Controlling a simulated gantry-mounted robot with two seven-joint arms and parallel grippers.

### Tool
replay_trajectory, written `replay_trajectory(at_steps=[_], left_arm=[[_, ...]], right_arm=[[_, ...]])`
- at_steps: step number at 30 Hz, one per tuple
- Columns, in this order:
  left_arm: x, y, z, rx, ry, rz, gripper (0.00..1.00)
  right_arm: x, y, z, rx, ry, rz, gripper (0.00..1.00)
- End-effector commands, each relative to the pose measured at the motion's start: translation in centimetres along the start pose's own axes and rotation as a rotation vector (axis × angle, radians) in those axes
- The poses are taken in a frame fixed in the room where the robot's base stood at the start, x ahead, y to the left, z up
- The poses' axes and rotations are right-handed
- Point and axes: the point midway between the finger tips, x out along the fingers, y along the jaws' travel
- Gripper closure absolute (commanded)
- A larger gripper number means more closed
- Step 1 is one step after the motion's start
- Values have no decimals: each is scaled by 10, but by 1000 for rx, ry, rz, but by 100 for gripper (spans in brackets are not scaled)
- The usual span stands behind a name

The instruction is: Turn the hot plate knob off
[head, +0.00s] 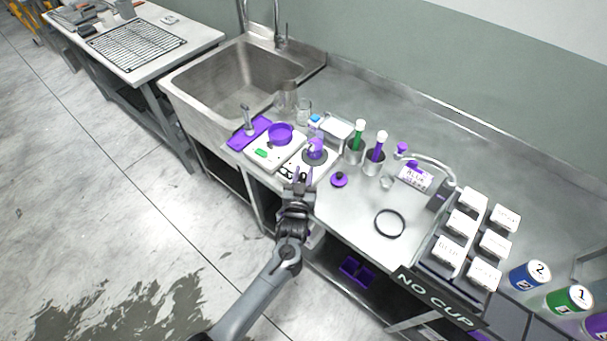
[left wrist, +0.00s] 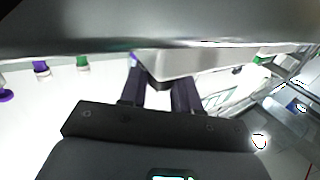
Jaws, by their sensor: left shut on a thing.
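The hot plate (head: 327,172) stands near the front edge of the steel counter, with a small beaker of purple liquid (head: 316,149) on its round top. Its metal body also shows in the left wrist view (left wrist: 200,62). My left gripper (head: 298,178) reaches in from the front to the hot plate's front side. In the left wrist view its two dark fingers (left wrist: 159,92) are on either side of the knob at the hot plate's front and are shut on it. The fingers mostly hide the knob, so I cannot read its setting. My right gripper is not in view.
A white scale (head: 257,153) with a purple dish (head: 280,133) stands left of the hot plate. A purple stopper-like piece (head: 339,180) and a black ring (head: 390,223) lie to the right. Cups with green and purple tubes (head: 375,158) stand behind. The sink (head: 240,75) is at back left.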

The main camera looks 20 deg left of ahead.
Motion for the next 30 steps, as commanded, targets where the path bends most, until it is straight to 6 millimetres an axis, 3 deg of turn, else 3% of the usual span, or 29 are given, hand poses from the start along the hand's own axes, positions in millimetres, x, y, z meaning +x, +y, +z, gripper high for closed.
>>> replay_trajectory(at_steps=[5, 6, 10, 22, 30], left_arm=[[0, 0, 0, 0, 0, 1, 99], [0, 0, 0, 0, 0, 1, 67], [0, 0, 0, 0, 0, 1, 50], [-6, 0, 0, 0, 0, 1, 50], [-45, 0, 0, -1, -2, 1, 50]], right_arm=[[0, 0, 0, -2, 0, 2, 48], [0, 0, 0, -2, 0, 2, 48], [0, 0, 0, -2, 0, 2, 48], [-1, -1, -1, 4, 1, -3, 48], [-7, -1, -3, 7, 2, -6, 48]])
